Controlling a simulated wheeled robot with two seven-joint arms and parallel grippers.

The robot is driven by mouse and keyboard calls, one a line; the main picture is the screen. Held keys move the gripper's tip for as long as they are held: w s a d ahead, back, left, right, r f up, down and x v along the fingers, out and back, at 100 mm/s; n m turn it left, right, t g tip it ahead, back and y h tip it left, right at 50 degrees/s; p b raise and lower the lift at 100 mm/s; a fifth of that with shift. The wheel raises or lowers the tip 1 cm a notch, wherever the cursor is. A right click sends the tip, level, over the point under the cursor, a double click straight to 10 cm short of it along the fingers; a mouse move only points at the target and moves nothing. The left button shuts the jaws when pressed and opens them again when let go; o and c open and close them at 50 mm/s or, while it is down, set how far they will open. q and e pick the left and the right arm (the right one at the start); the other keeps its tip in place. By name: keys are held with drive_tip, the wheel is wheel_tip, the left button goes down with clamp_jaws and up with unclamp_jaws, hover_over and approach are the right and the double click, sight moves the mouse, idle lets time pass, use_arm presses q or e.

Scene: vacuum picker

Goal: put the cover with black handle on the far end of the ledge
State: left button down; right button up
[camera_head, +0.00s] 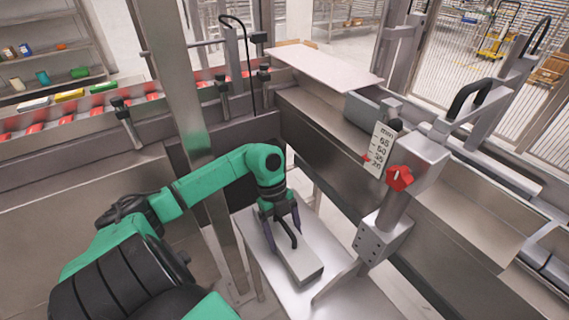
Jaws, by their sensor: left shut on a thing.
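The cover (306,268) is a grey, oblong metal piece with a black bar handle on top. It is at the low metal table in the lower middle of the picture; whether it rests on the top or is just above it I cannot tell. My left gripper (283,232) reaches down over it from the left, shut on the black handle between its dark purple fingers, which partly hide the handle. The long metal ledge (325,121) runs from the upper middle toward the lower right. My right gripper is not in view.
A grey metal block (367,112) and a pale flat panel (325,64) sit along the ledge. A metal post with a red knob (399,178) and a number scale (380,149) stands right of the cover. The low table (264,279) has bare room around it. A conveyor with red items lies at left.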

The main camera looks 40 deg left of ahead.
use_arm(q)
unclamp_jaws()
drive_tip(key=p+v, duration=0.5)
drive_tip(key=v, duration=0.2)
drive_tip(key=shift+r+p, duration=0.3)
drive_tip(key=shift+r, duration=0.1)
drive_tip(key=shift+a+f, duration=0.1)
drive_tip(key=shift+f, duration=0.05)
